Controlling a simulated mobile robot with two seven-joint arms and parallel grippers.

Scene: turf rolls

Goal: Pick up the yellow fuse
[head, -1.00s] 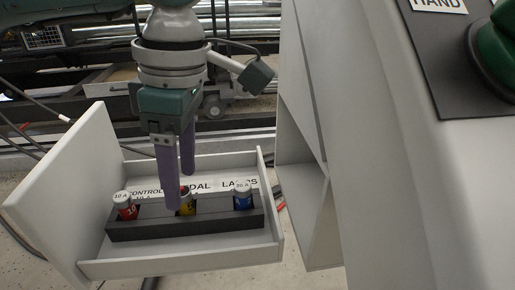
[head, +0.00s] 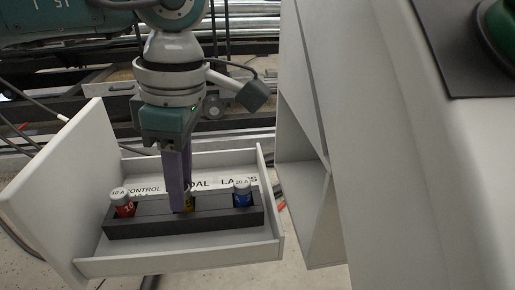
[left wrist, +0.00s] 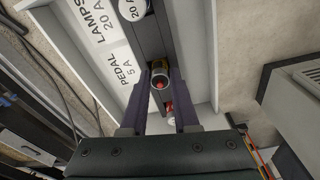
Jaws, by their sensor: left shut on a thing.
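The yellow fuse (head: 189,204) stands in the middle slot of a dark grey holder (head: 150,223) inside the open drawer, mostly hidden by my fingers. My left gripper (head: 183,208) points down into the drawer and is shut on this fuse. In the left wrist view, the yellow fuse (left wrist: 160,71) shows its round end between the two purple fingers of my left gripper (left wrist: 160,82). The fuse still appears seated in the holder; its lower part is hidden. My right gripper is not in view.
A red fuse (head: 124,209) with a white cap stands left in the holder, a blue fuse (head: 243,199) right. The drawer's tall front panel (head: 65,190) is at left. A pale cabinet (head: 312,170) stands close on the right. A label strip (head: 215,184) lies behind the holder.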

